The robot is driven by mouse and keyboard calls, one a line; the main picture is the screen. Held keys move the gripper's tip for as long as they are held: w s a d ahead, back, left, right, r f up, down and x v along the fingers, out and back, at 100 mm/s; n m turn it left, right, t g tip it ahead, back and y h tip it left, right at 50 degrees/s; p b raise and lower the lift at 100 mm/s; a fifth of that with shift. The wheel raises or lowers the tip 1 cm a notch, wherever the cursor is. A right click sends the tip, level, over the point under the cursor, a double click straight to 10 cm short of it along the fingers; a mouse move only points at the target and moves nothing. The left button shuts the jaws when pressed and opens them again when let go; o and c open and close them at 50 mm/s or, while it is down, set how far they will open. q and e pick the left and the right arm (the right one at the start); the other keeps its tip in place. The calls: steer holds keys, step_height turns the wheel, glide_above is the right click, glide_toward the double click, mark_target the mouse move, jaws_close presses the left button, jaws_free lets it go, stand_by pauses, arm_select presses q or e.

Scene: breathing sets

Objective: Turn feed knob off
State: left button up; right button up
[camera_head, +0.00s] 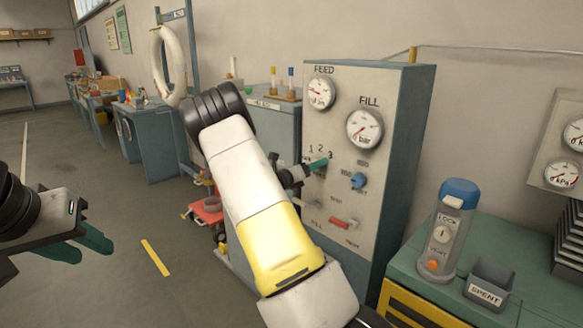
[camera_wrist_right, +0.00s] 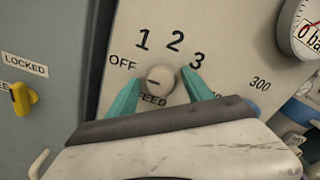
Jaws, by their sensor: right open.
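The feed knob (camera_wrist_right: 159,80) is a round pale knob on the grey panel, under the printed marks OFF, 1, 2 and 3, with FEED partly showing below it. A dark line on its face appears to point left, toward the OFF side. My right gripper (camera_wrist_right: 160,90) is open, with one teal fingertip on each side of the knob. Whether the fingertips touch it is unclear. In the head view my right gripper (camera_head: 318,164) is at the panel and hides the knob. My left gripper (camera_head: 82,243) is at the far left, empty, its teal fingers apart.
The panel (camera_head: 390,160) also carries a FEED gauge (camera_head: 321,93), a FILL gauge (camera_head: 364,129), a blue knob (camera_head: 358,181) and a red handle (camera_head: 345,223). A yellow lever (camera_wrist_right: 22,98) marked LOCKED is at the wrist view's left. A blue-capped canister (camera_head: 450,230) and SPENT bin (camera_head: 489,285) stand right.

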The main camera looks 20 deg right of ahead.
steer(key=v, duration=0.7)
steer(key=shift+a, duration=0.4)
steer(key=shift+s, duration=0.1)
steer(key=s+m+g+y, duration=0.75)
steer(key=s+m, duration=0.65)
steer(key=s, duration=0.3)
steer(key=s+a+r+m+t+y, duration=0.3)
steer(key=s+a+r+m+y, duration=0.2)
steer(key=a, duration=0.5)
steer(key=s+a+r+m+t+y, duration=0.3)
steer(key=s+a+r+m+y, duration=0.3)
steer(key=s+a+m, duration=0.3)
steer(key=shift+s+a+r+m+t, duration=0.15)
steer(key=shift+s+a+m+t, duration=0.25)
steer(key=shift+s+a, duration=0.5)
